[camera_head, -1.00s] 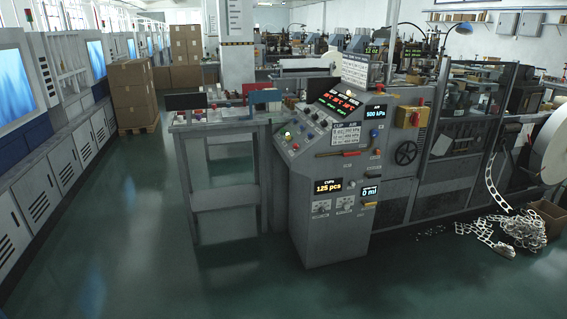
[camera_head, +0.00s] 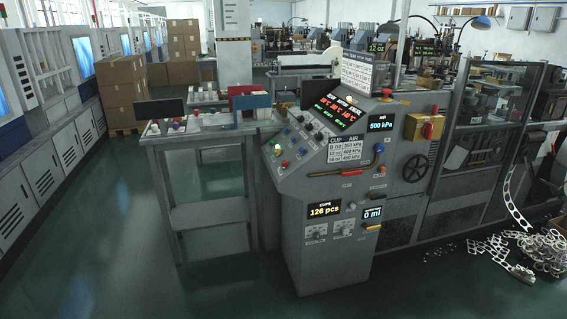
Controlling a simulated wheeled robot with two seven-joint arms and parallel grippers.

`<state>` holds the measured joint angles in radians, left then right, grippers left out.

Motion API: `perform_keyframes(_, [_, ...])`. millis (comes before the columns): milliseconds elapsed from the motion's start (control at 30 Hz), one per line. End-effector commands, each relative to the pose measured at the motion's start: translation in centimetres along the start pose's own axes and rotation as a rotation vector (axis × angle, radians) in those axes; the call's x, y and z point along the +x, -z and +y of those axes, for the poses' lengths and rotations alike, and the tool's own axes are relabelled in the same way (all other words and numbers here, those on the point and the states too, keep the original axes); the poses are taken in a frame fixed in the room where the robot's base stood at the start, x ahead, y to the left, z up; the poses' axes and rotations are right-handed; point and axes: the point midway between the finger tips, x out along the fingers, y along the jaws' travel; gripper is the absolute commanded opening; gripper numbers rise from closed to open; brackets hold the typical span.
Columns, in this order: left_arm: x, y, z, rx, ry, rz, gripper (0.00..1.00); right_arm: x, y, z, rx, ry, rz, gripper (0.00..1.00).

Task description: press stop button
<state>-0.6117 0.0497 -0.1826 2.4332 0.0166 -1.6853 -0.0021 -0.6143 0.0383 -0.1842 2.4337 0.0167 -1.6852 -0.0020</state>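The grey control console (camera_head: 330,250) of the cup-forming machine stands in the middle, nearer than the other machines. Its sloped panel carries a red button (camera_head: 285,163) at the lower left edge, with a pale green lit button (camera_head: 277,151) just above it. Several small knobs and buttons run up the panel's left side. Another red button (camera_head: 387,92) sits on top of the console at the right. The button labels are too small to read, so I cannot tell which is the stop button. Neither of my grippers is in view.
A grey side table (camera_head: 205,212) with cups stands left of the console. A red-and-yellow switch box (camera_head: 425,127) and a black handwheel (camera_head: 415,168) are on the machine's right. Scrap strips (camera_head: 540,248) lie on the floor at right. The floor (camera_head: 120,240) at front left is clear.

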Motion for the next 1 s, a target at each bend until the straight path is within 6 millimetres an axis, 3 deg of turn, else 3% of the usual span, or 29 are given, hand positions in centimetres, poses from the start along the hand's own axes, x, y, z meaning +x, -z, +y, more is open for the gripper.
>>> perform_keyframes(33, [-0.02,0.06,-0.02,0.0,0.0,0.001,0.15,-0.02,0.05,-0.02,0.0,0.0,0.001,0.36])
perform_keyframes(100, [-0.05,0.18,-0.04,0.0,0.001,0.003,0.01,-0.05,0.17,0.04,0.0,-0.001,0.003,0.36])
perform_keyframes(133, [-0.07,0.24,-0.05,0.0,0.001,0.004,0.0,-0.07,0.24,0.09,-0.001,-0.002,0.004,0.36])
perform_keyframes(567, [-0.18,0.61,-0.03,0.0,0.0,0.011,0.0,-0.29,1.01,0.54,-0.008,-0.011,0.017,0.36])
perform_keyframes(1000, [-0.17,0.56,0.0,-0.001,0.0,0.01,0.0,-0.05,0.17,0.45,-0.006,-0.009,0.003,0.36])
